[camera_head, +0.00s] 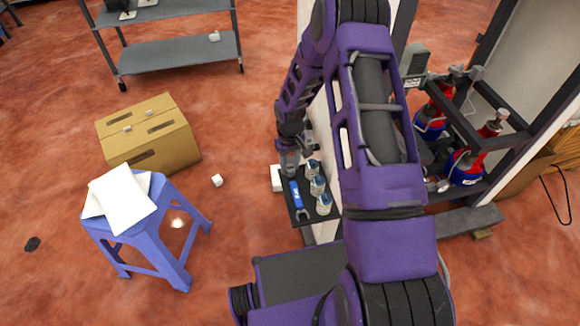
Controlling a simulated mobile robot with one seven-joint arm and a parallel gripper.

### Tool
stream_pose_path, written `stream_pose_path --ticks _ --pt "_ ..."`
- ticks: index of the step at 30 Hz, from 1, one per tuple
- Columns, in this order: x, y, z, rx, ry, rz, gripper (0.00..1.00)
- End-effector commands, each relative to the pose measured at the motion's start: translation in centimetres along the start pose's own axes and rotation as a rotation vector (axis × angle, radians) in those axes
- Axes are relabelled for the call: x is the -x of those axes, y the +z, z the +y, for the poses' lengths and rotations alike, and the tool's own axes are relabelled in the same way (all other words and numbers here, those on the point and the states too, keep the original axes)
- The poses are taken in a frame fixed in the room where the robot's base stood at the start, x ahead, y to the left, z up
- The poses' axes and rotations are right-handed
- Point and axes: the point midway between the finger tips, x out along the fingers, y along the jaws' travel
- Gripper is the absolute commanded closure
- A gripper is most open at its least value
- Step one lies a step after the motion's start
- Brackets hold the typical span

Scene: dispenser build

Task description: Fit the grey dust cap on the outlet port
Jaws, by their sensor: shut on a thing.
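My gripper (290,162) is small in the picture, just above the far left corner of a black tray (302,219). It is shut on a small grey thing, which seems to be the grey dust cap; the fingers mostly hide it, so its shape and tilt are unclear. I cannot pick out the outlet port with certainty. The frame (462,130) at right holds red and blue bottles (467,167) with grey fittings, and my purple arm covers part of that area.
The tray holds a blue wrench (296,195) and several silver fittings (318,186). A white box (277,178) is beside it. A blue stool (170,236) with papers, a cardboard box (150,136) and a grey shelf (175,54) stand left.

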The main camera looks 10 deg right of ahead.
Motion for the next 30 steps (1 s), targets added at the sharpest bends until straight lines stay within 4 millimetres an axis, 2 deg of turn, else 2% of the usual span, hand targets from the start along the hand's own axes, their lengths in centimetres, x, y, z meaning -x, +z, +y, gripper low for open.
stream_pose_path --ticks 1,13,14,18,19,30 --pt "-0.53 -0.03 -0.02 0.001 0.000 0.000 0.97" --pt "-1.08 -0.03 0.01 0.000 0.001 0.001 0.97" --pt "-1.03 -0.04 0.02 0.000 0.001 0.001 0.56" --pt "-0.91 -0.03 0.02 0.000 0.000 0.001 0.30" --pt "-0.91 -0.03 0.01 0.000 0.000 0.001 0.27" --pt "-0.69 0.00 0.04 0.000 0.000 0.000 0.27"
